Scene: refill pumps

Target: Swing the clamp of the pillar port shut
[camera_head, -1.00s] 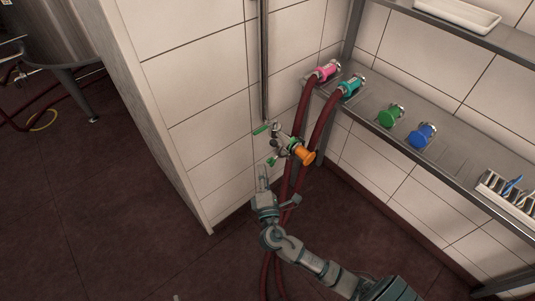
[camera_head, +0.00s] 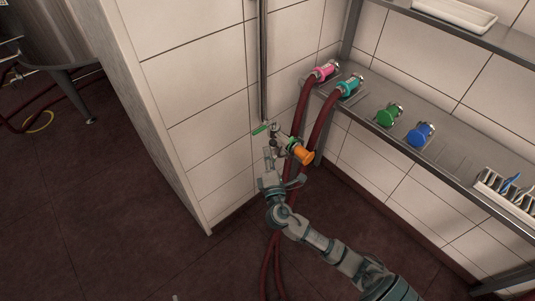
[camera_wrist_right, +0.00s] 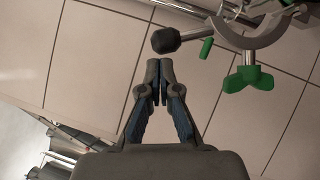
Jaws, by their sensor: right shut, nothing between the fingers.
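The pillar port (camera_head: 281,138) is a metal fitting on the pipe by the tiled pillar, with a green lever (camera_head: 259,130) and an orange plug (camera_head: 303,154). In the right wrist view its clamp (camera_wrist_right: 262,35) shows at the top right as a curved metal jaw with a green wing nut (camera_wrist_right: 248,73). A black knob (camera_wrist_right: 166,40) sits just beyond my fingertips. My right gripper (camera_head: 270,154) is shut and empty, just below the port; its closed tips show in the wrist view (camera_wrist_right: 158,93), apart from the knob in the picture. My left gripper is not in view.
Dark red hoses (camera_head: 317,129) hang close to the right of my right arm. A steel shelf (camera_head: 448,158) carries pink (camera_head: 327,70), teal (camera_head: 350,86), green (camera_head: 388,115) and blue (camera_head: 420,136) couplings. The tiled pillar (camera_head: 206,100) stands to the left.

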